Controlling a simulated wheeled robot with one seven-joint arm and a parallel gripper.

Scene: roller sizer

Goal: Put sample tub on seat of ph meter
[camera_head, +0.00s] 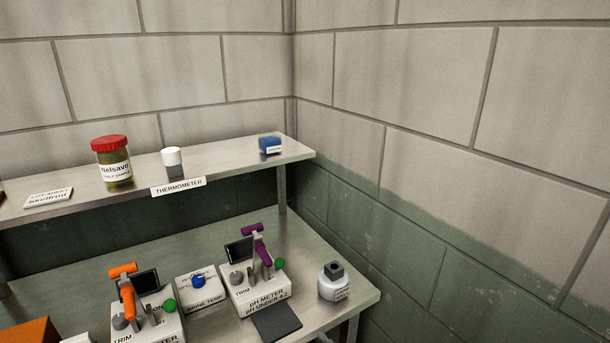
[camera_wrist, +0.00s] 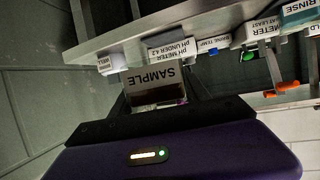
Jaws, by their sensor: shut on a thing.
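The sample tub (camera_wrist: 157,76), with a white label reading SAMPLE, is in my gripper (camera_wrist: 158,92) in the wrist view. My gripper is shut on it, and its fingers are partly hidden behind the tub. The pH meter (camera_head: 262,296) stands on the lower bench in the head view, a white box with a purple lever, a green knob and a small dark screen. A flat dark square pad (camera_head: 276,322), which looks like its seat, lies at its front and appears empty. The pH meter's label (camera_wrist: 172,50) also shows in the wrist view, beyond the tub. My gripper is outside the head view.
A brine temp box (camera_head: 202,288) and an orange-levered meter (camera_head: 148,325) stand left of the pH meter. A white round pot (camera_head: 334,282) stands to its right near the bench edge. A shelf (camera_head: 232,165) with a red-lidded jar (camera_head: 113,163) runs above.

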